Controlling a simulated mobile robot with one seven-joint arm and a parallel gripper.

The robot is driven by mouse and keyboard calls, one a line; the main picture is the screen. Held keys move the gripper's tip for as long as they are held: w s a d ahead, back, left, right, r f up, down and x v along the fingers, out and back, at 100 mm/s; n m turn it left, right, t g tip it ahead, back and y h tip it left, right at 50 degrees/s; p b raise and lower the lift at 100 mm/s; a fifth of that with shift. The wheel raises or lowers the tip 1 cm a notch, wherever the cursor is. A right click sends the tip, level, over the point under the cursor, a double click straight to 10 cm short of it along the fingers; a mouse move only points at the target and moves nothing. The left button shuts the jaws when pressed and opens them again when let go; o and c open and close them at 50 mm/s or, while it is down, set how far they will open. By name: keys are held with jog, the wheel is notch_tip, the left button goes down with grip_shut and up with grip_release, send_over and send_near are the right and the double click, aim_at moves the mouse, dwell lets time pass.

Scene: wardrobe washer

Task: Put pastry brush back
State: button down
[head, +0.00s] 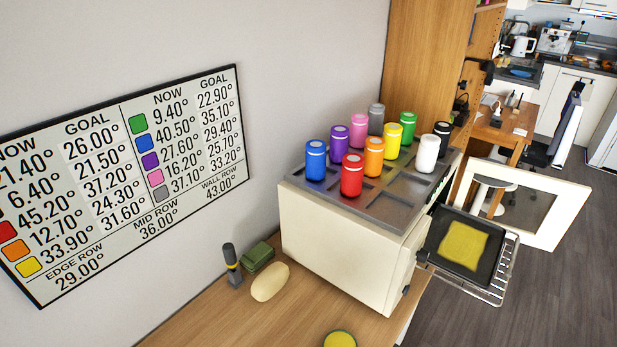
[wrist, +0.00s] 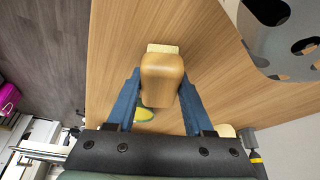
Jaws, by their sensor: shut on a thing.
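My gripper (wrist: 161,84) shows in the wrist view, with its two blue fingers shut on a wooden piece, which I take to be the pastry brush (wrist: 162,75). The brush has a rounded wooden end facing the camera and a pale cream strip at its far edge. It is above the wooden tabletop; I cannot tell whether it touches it. In the head view neither my gripper nor the brush shows. A grey holder with dark, round cut-outs (wrist: 270,55) stands at the upper right of the wrist view; I cannot tell what it is for.
The wooden worktop (head: 200,318) holds a cream oven (head: 335,250) topped with several coloured canisters. Its tray with a yellow sheet (head: 462,245) sticks out right.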

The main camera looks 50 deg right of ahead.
jog(key=shift+f, duration=0.25)
grip_release()
jog(key=shift+r, duration=0.1)
notch_tip(320, 180, up, 10)
jog(key=p, duration=0.9)
dwell(0.6)
jog(key=b+v, duration=0.1)
jog(key=v, duration=1.2)
jog(key=shift+b, duration=0.3)
